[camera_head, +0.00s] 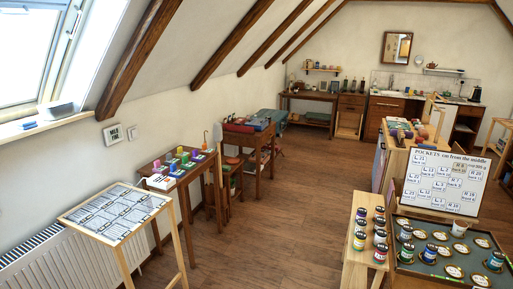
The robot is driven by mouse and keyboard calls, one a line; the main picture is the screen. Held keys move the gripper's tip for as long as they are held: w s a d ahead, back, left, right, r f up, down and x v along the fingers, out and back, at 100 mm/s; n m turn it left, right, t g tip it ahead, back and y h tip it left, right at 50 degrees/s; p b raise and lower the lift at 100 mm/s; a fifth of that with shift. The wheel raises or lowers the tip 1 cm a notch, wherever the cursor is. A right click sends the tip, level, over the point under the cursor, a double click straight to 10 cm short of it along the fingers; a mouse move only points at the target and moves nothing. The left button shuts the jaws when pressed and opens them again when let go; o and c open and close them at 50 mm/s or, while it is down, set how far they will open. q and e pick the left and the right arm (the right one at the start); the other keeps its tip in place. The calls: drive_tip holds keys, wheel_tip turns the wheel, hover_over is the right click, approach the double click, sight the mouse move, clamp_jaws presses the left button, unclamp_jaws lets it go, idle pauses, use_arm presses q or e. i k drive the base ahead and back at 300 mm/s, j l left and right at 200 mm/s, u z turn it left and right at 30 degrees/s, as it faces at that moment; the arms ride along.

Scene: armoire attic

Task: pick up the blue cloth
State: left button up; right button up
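I cannot make out a blue cloth for certain. A small flat blue item (30,125) lies on the window sill at the left; it is too small to tell whether it is cloth. A teal-blue surface (271,115) shows on a desk further back along the left wall; its material is unclear. Neither of my grippers is in view.
A slanted board on a stand (115,212) is at the near left, with a table of coloured items (180,181) behind it. Tins stand on a narrow wooden stand (358,256) and a dark tray table (417,268) at right. Wooden floor (275,215) is clear between.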

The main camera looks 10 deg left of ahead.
sight(25, 124)
drive_tip(key=i+u, duration=0.2)
drive_tip(key=i, duration=0.25)
drive_tip(key=i+l+u, duration=0.2)
drive_tip(key=i, duration=0.3)
drive_tip(key=i+l+u, duration=0.2)
drive_tip(key=i, duration=0.25)
